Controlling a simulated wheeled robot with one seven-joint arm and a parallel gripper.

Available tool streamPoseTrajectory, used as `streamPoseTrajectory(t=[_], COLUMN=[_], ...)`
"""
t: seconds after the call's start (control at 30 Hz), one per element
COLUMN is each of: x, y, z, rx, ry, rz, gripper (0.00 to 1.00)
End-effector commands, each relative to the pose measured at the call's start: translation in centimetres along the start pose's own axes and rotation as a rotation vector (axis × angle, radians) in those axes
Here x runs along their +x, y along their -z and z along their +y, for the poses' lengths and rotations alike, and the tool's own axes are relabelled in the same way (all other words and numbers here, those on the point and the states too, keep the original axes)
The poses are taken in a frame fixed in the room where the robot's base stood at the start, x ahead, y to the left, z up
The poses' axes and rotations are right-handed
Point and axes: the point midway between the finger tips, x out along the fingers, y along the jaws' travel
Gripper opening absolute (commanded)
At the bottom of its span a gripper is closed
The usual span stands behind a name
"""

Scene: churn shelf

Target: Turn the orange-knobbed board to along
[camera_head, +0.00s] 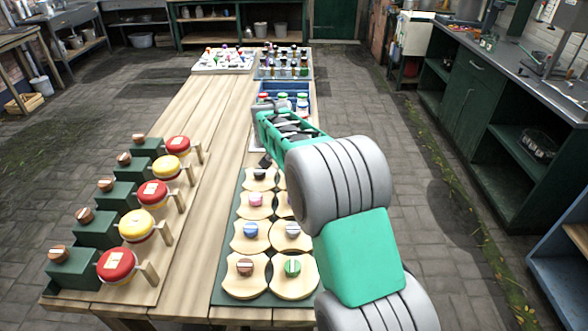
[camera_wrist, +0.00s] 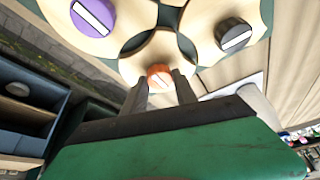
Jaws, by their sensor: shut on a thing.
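In the wrist view, the orange knob (camera_wrist: 159,73) stands on its pale wooden board (camera_wrist: 152,50), with a short white mark on its face. My gripper (camera_wrist: 161,82) is closed on the knob, one finger on each side. Neighbouring boards carry a purple knob (camera_wrist: 93,15) and a black knob (camera_wrist: 234,34). In the head view, my gripper (camera_head: 265,161) is low at the far end of the green panel (camera_head: 229,215). My arm hides the orange-knobbed board there.
Other boards on the panel carry pink (camera_head: 256,199), blue (camera_head: 251,229), brown (camera_head: 245,267) and green (camera_head: 292,267) knobs. Red and yellow discs on a rack (camera_head: 190,225) stand left. A blue crate (camera_head: 263,88) with bottles and two trays lie beyond.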

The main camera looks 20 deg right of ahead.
Motion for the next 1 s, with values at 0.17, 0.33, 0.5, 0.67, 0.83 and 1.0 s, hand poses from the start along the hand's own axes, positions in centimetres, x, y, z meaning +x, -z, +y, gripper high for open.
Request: streamPoseTrajectory(t=[0.17, 0.33, 0.5, 0.67, 0.83, 1.0], x=[0.0, 0.0, 0.0, 0.0, 0.0, -1.0], y=[0.0, 0.0, 0.0, 0.0, 0.0, 0.0], z=[0.1, 0.1, 0.1, 0.0, 0.0, -0.1], rx=[0.007, 0.006, 0.006, 0.004, 0.004, 0.003], ry=[-0.003, -0.003, -0.003, -0.002, -0.002, 0.001], rz=[0.0, 0.0, 0.0, 0.0, 0.0, 0.002], gripper=[0.0, 0.0, 0.43, 0.55, 0.55, 0.55])
